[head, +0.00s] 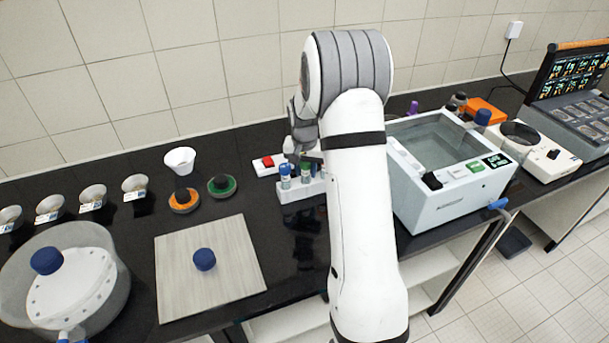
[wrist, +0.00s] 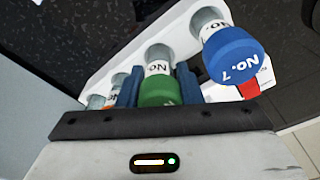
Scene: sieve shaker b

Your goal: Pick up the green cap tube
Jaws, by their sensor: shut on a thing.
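The green cap tube (wrist: 160,86) stands in the white rack in the wrist view, with a white label below its cap. My gripper (wrist: 158,88) has its two blue-grey fingers on either side of this tube and is shut on it. The white tube rack (head: 300,188) stands on the black counter in the head view. There my gripper (head: 306,160) is over the rack, and my arm hides part of the rack and the green cap tube. A blue cap tube marked No. 7 (wrist: 232,55) stands beside the green one.
A red button on a white base (head: 268,163) is just behind the rack. A white water bath (head: 450,165) stands to the right. Bare black counter lies in front of the rack.

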